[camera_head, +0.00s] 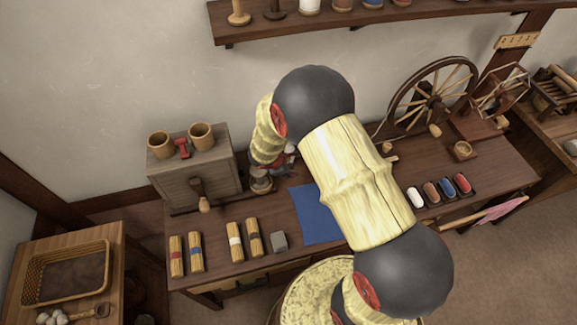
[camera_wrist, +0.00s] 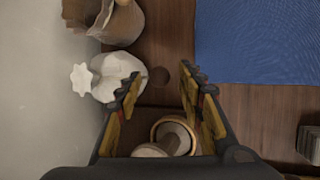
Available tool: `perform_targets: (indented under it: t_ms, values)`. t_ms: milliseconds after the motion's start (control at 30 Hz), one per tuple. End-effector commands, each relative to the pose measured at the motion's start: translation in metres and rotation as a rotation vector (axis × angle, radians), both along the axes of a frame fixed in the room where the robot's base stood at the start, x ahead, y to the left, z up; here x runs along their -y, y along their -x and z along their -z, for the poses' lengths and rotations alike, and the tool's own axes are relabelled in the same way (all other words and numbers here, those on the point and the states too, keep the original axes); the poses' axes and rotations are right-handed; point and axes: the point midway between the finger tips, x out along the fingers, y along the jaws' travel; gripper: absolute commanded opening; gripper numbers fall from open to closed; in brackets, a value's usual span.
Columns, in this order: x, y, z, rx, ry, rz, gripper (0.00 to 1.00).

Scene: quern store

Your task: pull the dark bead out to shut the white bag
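The white bag (camera_wrist: 116,78) stands left of my fingers in the wrist view, its pale gathered neck pointing left toward the wall. A small dark round thing (camera_wrist: 159,77), which looks like the dark bead, shows just right of the bag against the brown table; a cord to it cannot be made out. My gripper (camera_wrist: 160,88) is open, with its two fingers apart and nothing gripped. The left fingertip is close to the bag; I cannot tell whether it touches. In the head view my arm hides most of the gripper and the bag.
A round wooden-rimmed pot (camera_wrist: 172,133) shows between my fingers, nearer the palm. A brown bag (camera_wrist: 122,22) stands beyond the white one. A blue cloth (camera_head: 316,214) lies on the table to the right. A grey chest (camera_head: 190,168) stands left of my gripper.

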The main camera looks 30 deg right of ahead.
Motion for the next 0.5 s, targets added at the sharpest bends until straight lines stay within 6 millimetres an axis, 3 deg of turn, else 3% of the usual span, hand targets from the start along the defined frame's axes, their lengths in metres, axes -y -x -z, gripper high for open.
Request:
perform_targets:
  t_ms: [233, 500]
  values:
    - [-0.006, 0.002, -0.012, 0.002, 0.001, -0.003, 0.38]
    - [-0.029, 0.016, -0.057, 0.004, -0.001, -0.002, 0.38]
